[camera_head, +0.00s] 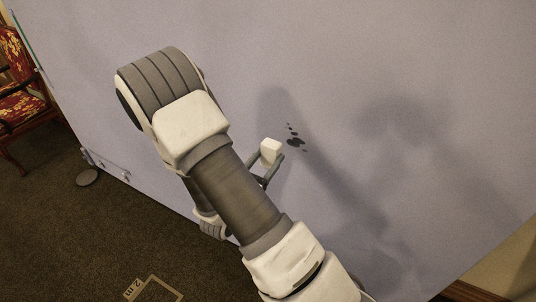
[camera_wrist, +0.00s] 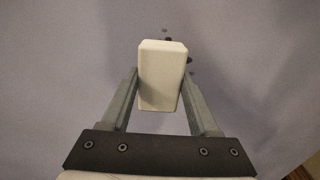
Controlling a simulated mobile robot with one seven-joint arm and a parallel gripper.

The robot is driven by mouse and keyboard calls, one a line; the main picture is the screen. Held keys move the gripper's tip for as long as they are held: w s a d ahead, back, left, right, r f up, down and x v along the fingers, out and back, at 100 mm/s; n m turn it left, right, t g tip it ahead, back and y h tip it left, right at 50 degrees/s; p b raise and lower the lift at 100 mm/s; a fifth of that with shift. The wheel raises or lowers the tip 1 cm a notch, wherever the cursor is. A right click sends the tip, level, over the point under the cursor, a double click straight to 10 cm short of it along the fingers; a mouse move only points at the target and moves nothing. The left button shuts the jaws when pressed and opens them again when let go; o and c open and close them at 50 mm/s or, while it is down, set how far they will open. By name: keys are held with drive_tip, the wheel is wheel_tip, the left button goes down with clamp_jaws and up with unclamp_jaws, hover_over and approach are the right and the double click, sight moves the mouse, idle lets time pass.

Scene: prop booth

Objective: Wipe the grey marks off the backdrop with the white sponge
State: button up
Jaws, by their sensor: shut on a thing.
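The backdrop (camera_head: 330,60) is a large lilac-grey panel that fills most of the head view. A small cluster of dark grey marks (camera_head: 293,138) is on it, near the middle of the head view. My gripper (camera_head: 269,164) is shut on the white sponge (camera_head: 271,150), a small block just left of the marks in the head view. In the wrist view the sponge (camera_wrist: 161,75) stands between the two fingers. A few marks (camera_wrist: 190,73) show past its right side and top edge; the sponge may hide others. I cannot tell whether the sponge touches the backdrop.
A chair with red floral upholstery (camera_head: 18,90) stands at the far left. Soft shadows of my arm fall across the right of the backdrop. The panel around the marks is clear.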

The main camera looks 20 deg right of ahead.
sight(310, 140)
drive_tip(key=shift+x, duration=2.9)
drive_tip(key=shift+x, duration=1)
drive_tip(key=shift+s, duration=0.1)
drive_tip(key=shift+s+d, duration=0.5)
drive_tip(key=shift+s, duration=0.2)
drive_tip(key=shift+s+d, duration=0.45)
drive_tip(key=shift+s, duration=0.3)
drive_tip(key=shift+s+d+b, duration=0.4)
drive_tip(key=shift+s+d, duration=0.8)
drive_tip(key=shift+s, duration=0.15)
drive_tip(key=shift+w+a, duration=0.75)
drive_tip(key=shift+w, duration=0.2)
drive_tip(key=shift+w+a, duration=0.75)
drive_tip(key=shift+w, duration=0.25)
drive_tip(key=shift+w+a, duration=0.75)
drive_tip(key=shift+w, duration=0.2)
drive_tip(key=shift+d+r+p, duration=0.1)
drive_tip(key=shift+r+p, duration=0.35)
drive_tip(key=shift+s+d+f+b, duration=0.1)
drive_tip(key=shift+s+d, duration=0.65)
drive_tip(key=shift+s, duration=0.25)
drive_tip(key=shift+s+d+r+b, duration=0.1)
drive_tip(key=shift+s+d+b, duration=0.05)
drive_tip(key=shift+s+d, duration=0.7)
drive_tip(key=shift+s+d+f+b, duration=0.1)
drive_tip(key=shift+s+d, duration=0.5)
drive_tip(key=shift+s, duration=0.5)
